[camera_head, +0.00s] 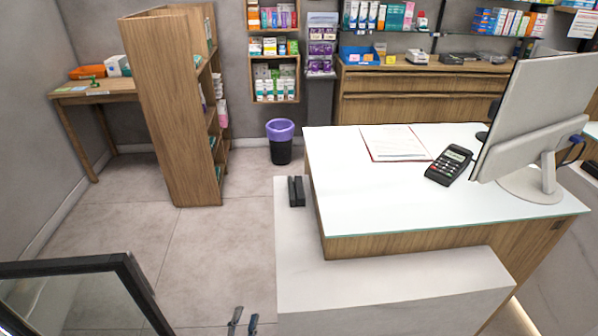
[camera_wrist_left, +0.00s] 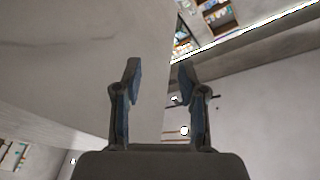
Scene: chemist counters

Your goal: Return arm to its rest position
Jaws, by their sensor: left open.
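My left gripper (camera_head: 243,321) shows at the bottom edge of the head view, with only its two fingertips in sight. It is beside the left end of the low pale counter ledge (camera_head: 390,295). In the left wrist view the fingers (camera_wrist_left: 157,85) stand apart with nothing between them, so it is open and empty. A large pale surface fills the left of that view behind the fingers. The rest of my left arm is out of the head view. My right gripper is in neither view.
The white-topped counter (camera_head: 370,200) carries a card terminal (camera_head: 449,165), a paper sheet (camera_head: 394,143) and a monitor (camera_head: 535,110). A small black object (camera_head: 296,191) stands on the ledge. A dark-framed panel (camera_head: 75,295) is at lower left. Between them the floor (camera_head: 215,250) is clear.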

